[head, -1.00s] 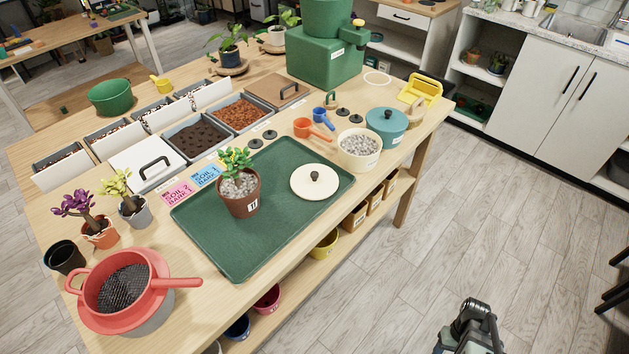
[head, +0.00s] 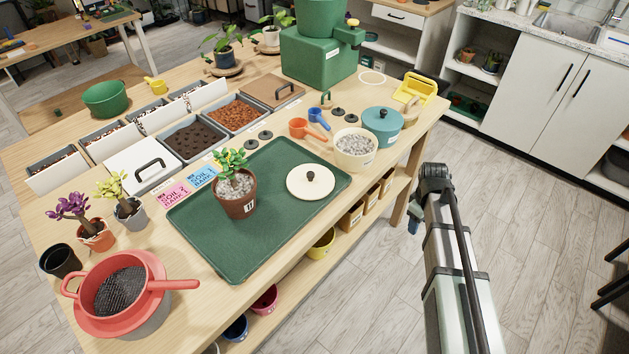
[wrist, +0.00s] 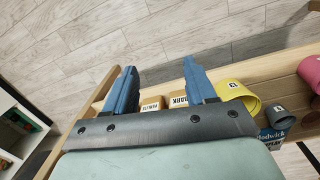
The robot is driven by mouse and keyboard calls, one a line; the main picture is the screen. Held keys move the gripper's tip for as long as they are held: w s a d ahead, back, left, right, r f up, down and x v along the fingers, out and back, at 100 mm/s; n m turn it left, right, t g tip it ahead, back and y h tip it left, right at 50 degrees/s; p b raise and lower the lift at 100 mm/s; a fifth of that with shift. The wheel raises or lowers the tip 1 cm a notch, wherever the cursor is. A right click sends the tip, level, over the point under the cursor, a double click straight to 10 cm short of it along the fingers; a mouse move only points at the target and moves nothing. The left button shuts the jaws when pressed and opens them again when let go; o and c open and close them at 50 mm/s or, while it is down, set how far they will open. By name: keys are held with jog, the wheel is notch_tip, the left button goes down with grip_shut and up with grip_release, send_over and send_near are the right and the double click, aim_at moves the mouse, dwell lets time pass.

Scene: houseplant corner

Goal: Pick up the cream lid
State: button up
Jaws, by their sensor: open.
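The cream lid (head: 298,187) lies flat on the right part of the green tray (head: 232,262), its dark round knob (head: 311,176) pointing up. My gripper (head: 414,226) is beside the table's right edge in the head view, mostly hidden behind my arm and apart from the lid. In the wrist view my gripper (wrist: 160,90) shows two blue fingers spread apart with nothing between them. The lid is not in the wrist view. A potted plant (head: 236,206) with gravel stands on the tray left of the lid.
A gravel-filled cream pot (head: 356,164) and a teal lidded pot (head: 382,141) stand beyond the lid. An orange scoop (head: 298,128) lies near the tray. In the wrist view, a yellow pot (wrist: 238,91) and wooden boxes (wrist: 178,102) sit on the lower shelf.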

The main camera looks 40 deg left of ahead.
jog(key=a+r+n, duration=0.2)
jog(key=a+r, duration=0.4)
jog(key=r, duration=0.1)
jog(key=a+r+n+t+y, duration=0.1)
jog(key=a+r+n, duration=0.1)
jog(key=a+r, duration=0.5)
jog(key=a+r+n+t, duration=0.1)
jog(key=a+r+n, duration=0.1)
jog(key=a+r, duration=0.4)
jog(key=shift+s+a+r+y, duration=0.1)
jog(key=shift+s+r+y, duration=0.1)
jog(key=shift+r, duration=0.65)
jog(key=shift+s+a+r+y, duration=0.1)
jog(key=shift+s+r, duration=0.1)
jog(key=shift+r, duration=0.6)
jog(key=s+a+r+n+g+h, duration=0.1)
jog(key=s+a+r+n, duration=0.25)
jog(key=s, duration=0.45)
jog(key=s+a+r+n+g, duration=0.1)
jog(key=s+a+r+n, duration=0.15)
jog(key=s+a, duration=0.4)
send_over(311, 173)
jog(key=shift+m, duration=0.4)
notch_tip(311, 173, down, 8)
jog(key=shift+w+d+r, duration=0.1)
jog(key=shift+d+r, duration=0.05)
jog(key=shift+f, duration=2.65)
grip_shut()
